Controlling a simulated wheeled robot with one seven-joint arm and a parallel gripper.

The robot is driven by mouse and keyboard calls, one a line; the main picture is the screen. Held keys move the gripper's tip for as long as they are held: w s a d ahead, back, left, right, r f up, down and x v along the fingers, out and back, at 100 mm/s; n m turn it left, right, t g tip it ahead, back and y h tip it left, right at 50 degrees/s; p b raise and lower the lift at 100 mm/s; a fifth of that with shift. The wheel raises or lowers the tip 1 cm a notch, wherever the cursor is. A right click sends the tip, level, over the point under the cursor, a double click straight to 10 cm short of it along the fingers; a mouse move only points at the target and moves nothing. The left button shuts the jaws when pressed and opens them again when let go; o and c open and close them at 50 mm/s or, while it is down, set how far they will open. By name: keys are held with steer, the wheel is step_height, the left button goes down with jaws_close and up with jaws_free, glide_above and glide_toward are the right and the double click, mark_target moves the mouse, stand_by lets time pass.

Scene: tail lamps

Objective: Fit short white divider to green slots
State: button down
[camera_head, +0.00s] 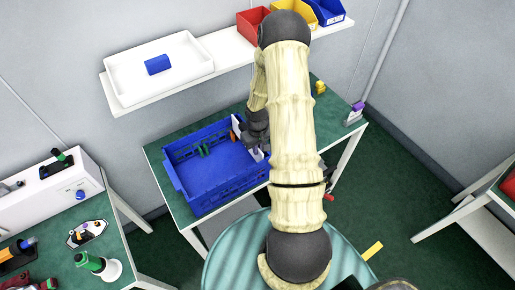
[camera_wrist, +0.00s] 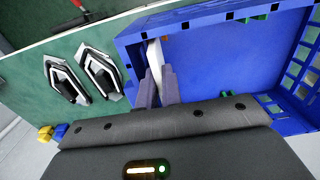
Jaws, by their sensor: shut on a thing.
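My gripper (camera_wrist: 160,75) is shut on a white divider (camera_wrist: 154,52), seen nearly edge-on between its purple-grey fingers. The divider is close to one wall of the blue crate (camera_wrist: 205,20); whether it touches the floor cannot be told. In the head view my gripper (camera_head: 257,128) is at the crate's (camera_head: 222,193) right side, partly behind my arm, with a white piece (camera_head: 235,125) showing beside it. Green slot pieces (camera_head: 204,149) stand inside the crate near its back wall. In the wrist view a green piece (camera_wrist: 245,18) shows at the far wall.
Two tail lamps (camera_wrist: 62,80) lie on the green table outside the crate. A shelf carries a white tray with a blue block (camera_head: 157,65) and a red bin (camera_head: 252,23). Another bench (camera_head: 75,235) stands left. Most of the crate floor is clear.

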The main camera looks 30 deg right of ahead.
steer(key=shift+r+p, duration=1.1)
steer(key=shift+r, duration=0.55)
steer(key=shift+f, duration=0.1)
steer(key=a+b, duration=0.4)
steer(key=a, duration=1.1)
steer(key=shift+s+a, duration=0.25)
steer(key=shift+a, duration=0.05)
stand_by(1.4)
steer(key=shift+f, duration=0.15)
stand_by(0.8)
steer(key=shift+f+b, duration=1.25)
steer(key=shift+f, duration=0.1)
stand_by(0.8)
